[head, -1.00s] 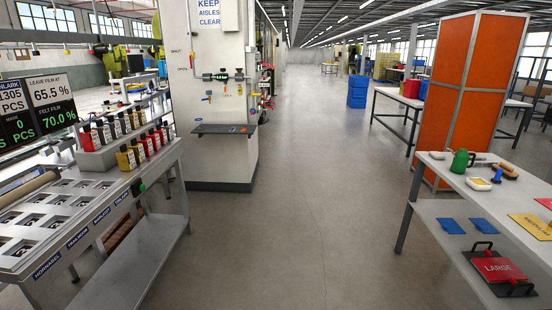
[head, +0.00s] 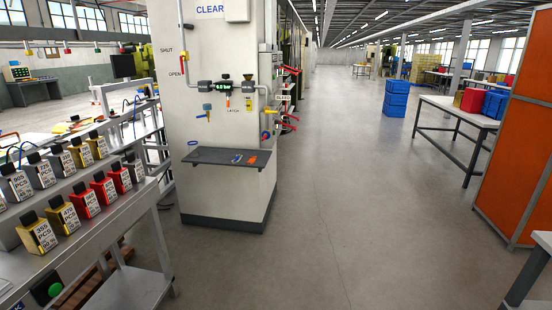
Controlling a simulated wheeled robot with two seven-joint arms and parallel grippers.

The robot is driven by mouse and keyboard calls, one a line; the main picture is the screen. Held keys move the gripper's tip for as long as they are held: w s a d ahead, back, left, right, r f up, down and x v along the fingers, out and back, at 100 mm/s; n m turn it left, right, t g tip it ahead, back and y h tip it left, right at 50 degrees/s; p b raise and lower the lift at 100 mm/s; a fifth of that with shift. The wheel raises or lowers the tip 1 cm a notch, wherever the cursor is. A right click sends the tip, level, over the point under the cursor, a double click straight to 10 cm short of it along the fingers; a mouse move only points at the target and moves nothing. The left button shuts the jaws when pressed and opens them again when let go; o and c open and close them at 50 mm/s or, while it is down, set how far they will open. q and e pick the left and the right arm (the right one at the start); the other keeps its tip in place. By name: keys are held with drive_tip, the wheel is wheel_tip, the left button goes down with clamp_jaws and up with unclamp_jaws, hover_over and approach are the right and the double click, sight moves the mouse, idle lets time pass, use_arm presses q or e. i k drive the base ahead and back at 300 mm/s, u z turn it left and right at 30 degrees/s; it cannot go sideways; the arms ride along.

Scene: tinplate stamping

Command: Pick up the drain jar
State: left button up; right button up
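I cannot make out a drain jar for certain in the head view. The white pillar (head: 222,50) ahead carries a horizontal pipe assembly (head: 222,87) with a green readout, and small blue, yellow and orange fittings below it. A dark shelf (head: 228,157) sticks out from the pillar under these fittings. Neither of my grippers is in view.
An orange panel (head: 515,165) and a white table's edge (head: 541,242) are at the right. Blue crates (head: 397,98) stand farther back. The grey floor (head: 340,220) between is clear.

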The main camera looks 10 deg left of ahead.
sight(192, 146)
drive_tip(key=u, duration=0.15)
drive_tip(key=i, duration=2.35)
drive_tip(key=u, duration=0.2)
